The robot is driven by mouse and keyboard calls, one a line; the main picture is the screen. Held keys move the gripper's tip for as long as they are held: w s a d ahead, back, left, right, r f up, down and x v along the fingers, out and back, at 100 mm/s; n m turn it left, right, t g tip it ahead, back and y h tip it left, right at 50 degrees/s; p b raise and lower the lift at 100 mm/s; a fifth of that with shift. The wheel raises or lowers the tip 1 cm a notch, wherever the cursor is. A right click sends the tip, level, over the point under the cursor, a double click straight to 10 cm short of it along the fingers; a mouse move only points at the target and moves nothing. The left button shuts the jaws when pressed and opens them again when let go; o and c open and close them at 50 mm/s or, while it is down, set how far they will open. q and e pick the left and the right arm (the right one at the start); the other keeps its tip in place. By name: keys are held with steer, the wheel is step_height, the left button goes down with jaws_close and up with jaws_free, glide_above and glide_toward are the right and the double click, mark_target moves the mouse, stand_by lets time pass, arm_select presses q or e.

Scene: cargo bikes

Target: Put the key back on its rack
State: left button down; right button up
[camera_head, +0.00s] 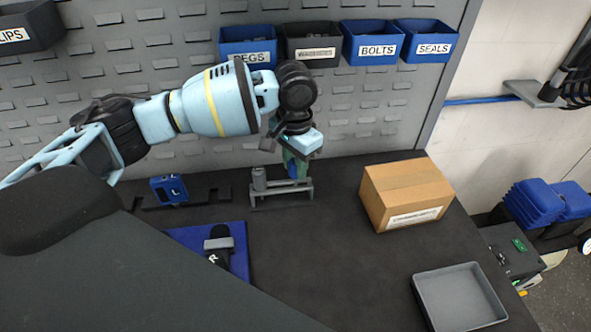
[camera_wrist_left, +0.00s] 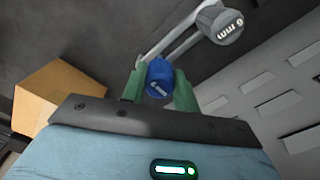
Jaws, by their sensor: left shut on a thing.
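My left gripper (camera_head: 293,168) reaches down at the right end of the small grey rack (camera_head: 283,201). Its green fingers are shut on the blue-headed key (camera_wrist_left: 159,78), whose round top carries a pale mark. A bit of blue also shows between the fingers in the head view. The rack's bars (camera_wrist_left: 178,42) run just beyond the key in the wrist view. I cannot tell whether the key's lower end touches the rack or sits in it. A grey key (camera_head: 259,179) marked 6 mm stands upright at the rack's left end and also shows in the wrist view (camera_wrist_left: 222,24).
A cardboard box (camera_head: 405,193) stands right of the rack, with an empty grey tray (camera_head: 459,298) in front. Labelled bins (camera_head: 375,41) hang on the panel behind.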

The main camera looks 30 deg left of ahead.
mark_target(295, 173)
arm_select(q)
step_height(295, 173, down, 2)
steer(key=shift+f, duration=0.2)
steer(key=shift+f, duration=0.4)
steer(key=c, duration=1.1)
jaws_free()
steer(key=shift+r, duration=0.1)
